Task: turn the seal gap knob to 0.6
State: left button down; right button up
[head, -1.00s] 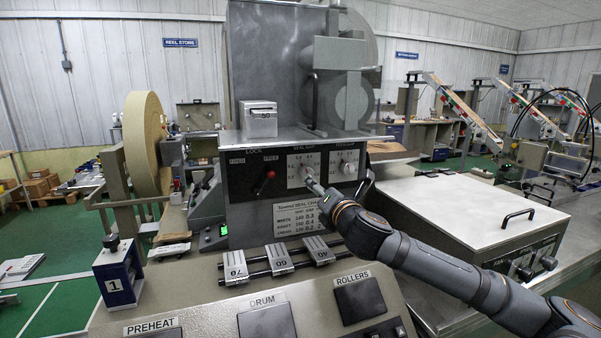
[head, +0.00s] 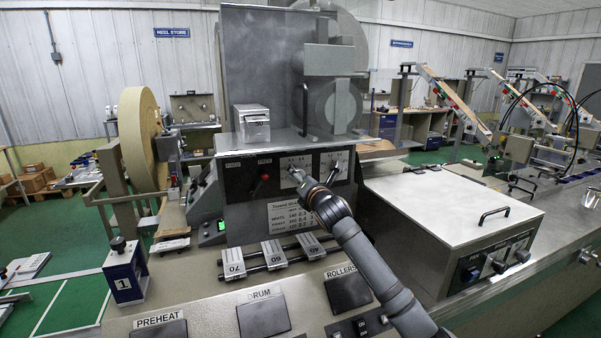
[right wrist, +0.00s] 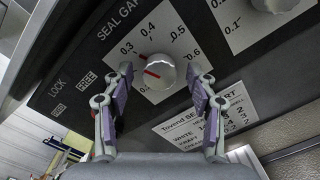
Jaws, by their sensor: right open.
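The seal gap knob (right wrist: 158,73) is a round silver knob on a white dial plate in the right wrist view. Its red mark points left, a little below the 0.3 label; the label there is hidden by a finger. The 0.6 label (right wrist: 193,55) is at the right of the dial. My right gripper (right wrist: 160,80) is open, with one finger on each side of the knob and gaps visible in the picture. In the head view, my right gripper (head: 299,181) is at the dial plate (head: 297,163) and hides much of the knob. My left gripper is not in view.
A second knob (right wrist: 272,4) is on the plate to the right. The red lock lever (head: 265,178) is left of the dial. A printed chart (head: 287,213) is below it.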

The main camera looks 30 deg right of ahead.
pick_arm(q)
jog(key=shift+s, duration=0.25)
pick_arm(e)
jog(key=shift+w, duration=0.15)
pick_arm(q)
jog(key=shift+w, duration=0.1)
pick_arm(e)
jog(key=shift+c, duration=0.3)
jog(key=c, duration=1.1)
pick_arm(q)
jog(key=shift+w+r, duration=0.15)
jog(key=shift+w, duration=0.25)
